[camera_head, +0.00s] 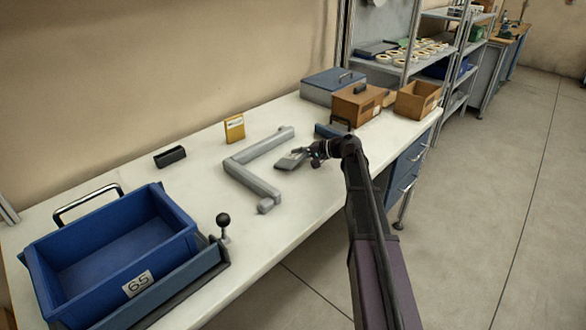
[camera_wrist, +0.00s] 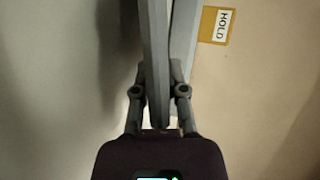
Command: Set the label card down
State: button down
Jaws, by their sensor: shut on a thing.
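My gripper (camera_head: 308,153) is shut on a flat grey card-like piece (camera_head: 291,160), held just right of the grey angled frame on the bench. In the wrist view the fingers (camera_wrist: 159,95) close on this thin grey piece (camera_wrist: 154,50), seen nearly edge-on. No print shows on it, so I cannot tell for sure that it is the label card. A yellow card (camera_head: 234,129) stands upright on the bench behind the frame; in the wrist view it (camera_wrist: 217,26) reads HOLD. I cannot tell whether the held piece touches the bench.
The grey angled frame (camera_head: 252,178) lies mid-bench. A blue bin (camera_head: 120,235) marked 65 and a black-knobbed lever (camera_head: 223,222) are at the front left. A small black block (camera_head: 170,157) lies behind. Wooden boxes (camera_head: 417,99) and a blue-grey case (camera_head: 331,84) stand at the far end.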

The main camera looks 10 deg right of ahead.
jog(key=c, duration=0.8)
grip_release()
jog(key=shift+c, duration=0.2)
jog(key=shift+s+d+r, duration=0.1)
jog(key=shift+d, duration=0.1)
jog(key=shift+p+v, duration=1.4)
jog(key=shift+v, duration=2.4)
notch_tip(320, 180, up, 7)
jog(key=s+d+p, duration=0.1)
jog(key=d+p, duration=0.1)
jog(key=p, duration=0.5)
jog(key=shift+s+d, duration=0.2)
jog(key=shift+d, duration=0.1)
